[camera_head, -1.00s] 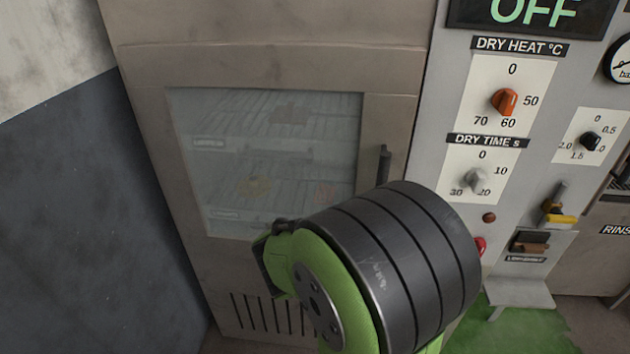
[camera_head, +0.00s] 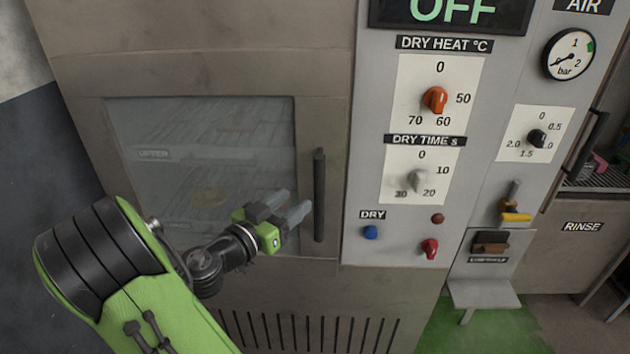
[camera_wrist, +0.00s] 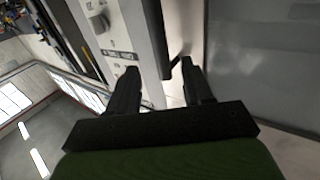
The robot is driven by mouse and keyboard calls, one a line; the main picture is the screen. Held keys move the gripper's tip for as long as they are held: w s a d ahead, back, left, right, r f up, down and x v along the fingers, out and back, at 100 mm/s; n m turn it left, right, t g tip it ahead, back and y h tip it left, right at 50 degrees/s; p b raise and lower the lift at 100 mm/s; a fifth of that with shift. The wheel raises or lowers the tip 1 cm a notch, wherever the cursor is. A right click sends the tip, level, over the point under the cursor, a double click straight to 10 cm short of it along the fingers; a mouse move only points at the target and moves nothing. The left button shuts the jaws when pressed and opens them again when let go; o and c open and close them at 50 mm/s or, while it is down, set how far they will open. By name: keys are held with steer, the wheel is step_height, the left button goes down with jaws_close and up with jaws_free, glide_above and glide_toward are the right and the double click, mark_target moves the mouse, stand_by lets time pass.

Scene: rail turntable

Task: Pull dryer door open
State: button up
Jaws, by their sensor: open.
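The dryer door (camera_head: 325,115) is a grey-brown panel with a glass window (camera_head: 200,130), and it looks shut. Its handle (camera_head: 319,195) is a dark vertical bar at the door's right edge. My gripper (camera_head: 294,205) is open and empty, just left of the handle's lower half in the head view. In the wrist view my gripper (camera_wrist: 160,80) has its two fingers spread, with the dark handle (camera_wrist: 174,66) showing between and beyond the fingertips. I cannot tell whether a finger touches the handle.
Right of the door is a control panel (camera_head: 370,150) with an orange heat knob (camera_head: 434,100), a grey time knob (camera_head: 418,180), a blue button (camera_head: 370,232) and a red one (camera_head: 430,248). A small grey shelf (camera_head: 484,294) juts out lower right. A dark wall (camera_head: 45,160) stands at left.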

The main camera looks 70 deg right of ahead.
mark_target(316, 185)
steer(key=p+x, duration=0.1)
steer(key=x, duration=0.9)
steer(key=shift+d+p, duration=0.2)
steer(key=shift+p, duration=0.2)
jaws_close()
